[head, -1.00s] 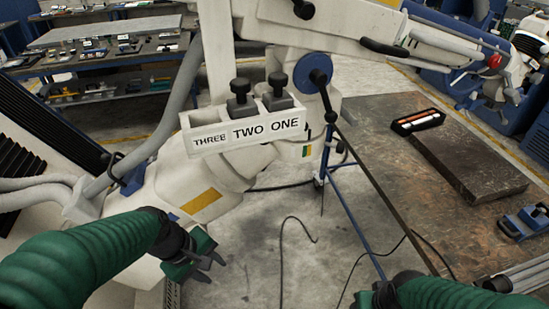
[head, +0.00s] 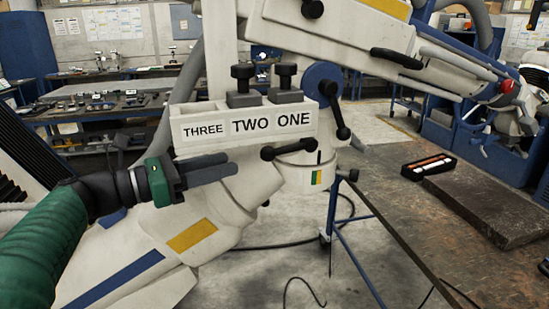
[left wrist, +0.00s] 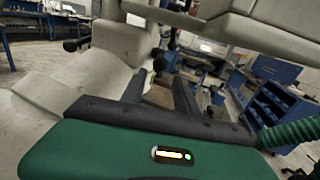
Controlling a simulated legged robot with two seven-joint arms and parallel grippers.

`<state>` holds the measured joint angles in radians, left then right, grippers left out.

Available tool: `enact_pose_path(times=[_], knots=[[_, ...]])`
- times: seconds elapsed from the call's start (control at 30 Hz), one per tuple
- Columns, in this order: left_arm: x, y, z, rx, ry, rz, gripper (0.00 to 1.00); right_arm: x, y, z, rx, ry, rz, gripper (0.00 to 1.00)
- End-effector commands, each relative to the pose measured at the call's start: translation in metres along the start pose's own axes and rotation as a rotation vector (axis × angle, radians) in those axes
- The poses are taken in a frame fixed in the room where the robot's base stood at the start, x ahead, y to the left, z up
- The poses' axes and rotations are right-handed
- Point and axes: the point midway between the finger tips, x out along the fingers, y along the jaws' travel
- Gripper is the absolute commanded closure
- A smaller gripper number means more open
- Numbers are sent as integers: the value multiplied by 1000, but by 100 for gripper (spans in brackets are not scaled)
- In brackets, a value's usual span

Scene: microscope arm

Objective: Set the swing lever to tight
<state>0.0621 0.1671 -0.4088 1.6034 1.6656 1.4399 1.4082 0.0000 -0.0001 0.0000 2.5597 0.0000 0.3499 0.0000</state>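The white microscope arm carries a white box (head: 245,132) labelled THREE, TWO, ONE. A black lever (head: 290,149) with knobbed ends lies nearly level just under the box. A second black lever (head: 336,108) hangs from the blue round joint (head: 320,77) right of the box. I cannot tell which is the swing lever, and I see no tight mark. My left gripper (head: 232,170) is below the THREE label, pointing right, left of the level lever and apart from it. Its fingers (left wrist: 160,92) stand apart and empty in the left wrist view. My right gripper is out of view.
Two black knobs (head: 243,75) stand on the box. The white column (head: 188,235) lies below my gripper. A workbench with a dark slab (head: 490,205) and a black tray (head: 428,166) is at right. Open floor lies between.

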Motion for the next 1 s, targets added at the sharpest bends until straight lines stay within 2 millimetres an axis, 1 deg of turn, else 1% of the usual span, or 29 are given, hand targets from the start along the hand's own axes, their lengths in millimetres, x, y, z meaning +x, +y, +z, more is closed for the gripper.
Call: enact_pose_path(times=[0.03,0.2,0.3,0.43,0.5,0.6,0.83,0.87,1.0], knots=[[15,-2,-1,-1,1,-6,63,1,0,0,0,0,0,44],[60,-1,-1,-1,3,-4,63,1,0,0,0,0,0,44],[85,-1,-1,-1,2,-4,63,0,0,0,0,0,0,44],[109,-1,-1,0,2,-1,63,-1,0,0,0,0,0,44],[117,-1,-1,0,1,-2,63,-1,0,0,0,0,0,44],[123,0,-1,0,1,1,63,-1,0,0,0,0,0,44],[124,0,-1,0,1,2,63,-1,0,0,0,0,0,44],[123,0,-1,0,1,2,66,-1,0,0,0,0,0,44],[123,0,-1,0,1,2,84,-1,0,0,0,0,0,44]])
